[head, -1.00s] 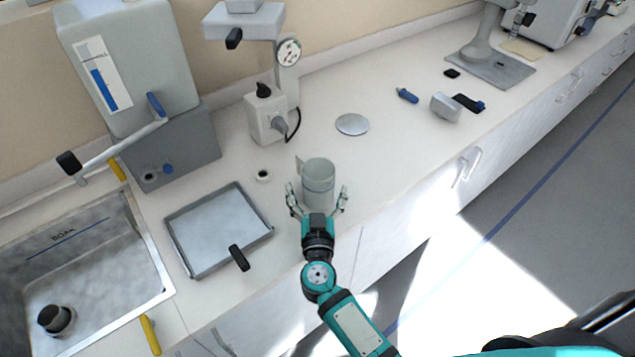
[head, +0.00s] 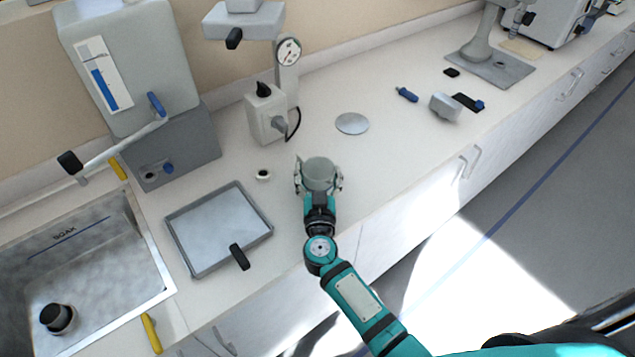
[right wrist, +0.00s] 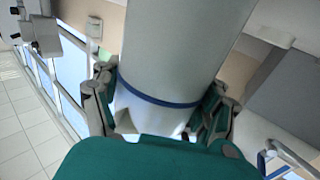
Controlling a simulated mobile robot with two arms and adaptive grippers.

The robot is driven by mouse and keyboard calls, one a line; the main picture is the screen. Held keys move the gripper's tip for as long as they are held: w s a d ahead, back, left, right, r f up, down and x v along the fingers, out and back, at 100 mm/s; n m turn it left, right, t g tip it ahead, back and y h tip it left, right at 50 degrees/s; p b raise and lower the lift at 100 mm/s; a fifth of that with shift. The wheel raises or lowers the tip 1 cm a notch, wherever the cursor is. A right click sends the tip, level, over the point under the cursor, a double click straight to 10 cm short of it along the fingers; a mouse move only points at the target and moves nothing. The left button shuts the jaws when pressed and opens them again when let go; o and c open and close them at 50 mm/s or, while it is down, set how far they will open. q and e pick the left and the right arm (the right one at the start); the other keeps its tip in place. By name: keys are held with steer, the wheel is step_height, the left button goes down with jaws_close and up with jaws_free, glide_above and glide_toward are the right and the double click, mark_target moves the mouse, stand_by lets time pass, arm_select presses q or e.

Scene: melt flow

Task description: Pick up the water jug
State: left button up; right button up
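The water jug (head: 319,173) is a pale, translucent cylinder with an open top, upright at the counter's front edge. A blue band circles it in the right wrist view (right wrist: 165,98). My right gripper (head: 320,180) has a finger on either side of the jug, and both fingers appear to press against its wall. In the right wrist view the fingers (right wrist: 160,100) flank the jug at its band. My palm and fingers hide the jug's lower part in the head view, so I cannot tell whether its base touches the counter. My left gripper is out of view.
A shallow metal tray (head: 187,257) with a black handle lies left of the jug, beside the sink (head: 160,285). A gauge device (head: 266,115) stands behind, near a small black-and-white ring (head: 263,175). A round plate (head: 352,123) lies behind right.

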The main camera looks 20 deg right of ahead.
mark_target(319, 169)
steer(key=c, duration=0.3)
steer(key=shift+r, duration=0.1)
steer(key=shift+r+p, duration=0.3)
steer(key=shift+r, duration=0.25)
step_height(319, 169, up, 2)
steer(key=shift+r+p, duration=0.1)
steer(key=shift+p, duration=0.45)
steer(key=s, duration=0.5)
steer(key=s+r, duration=0.1)
steer(key=s, duration=0.4)
steer(key=s+a, duration=0.1)
steer(key=s, duration=0.5)
steer(key=shift+r, duration=0.35)
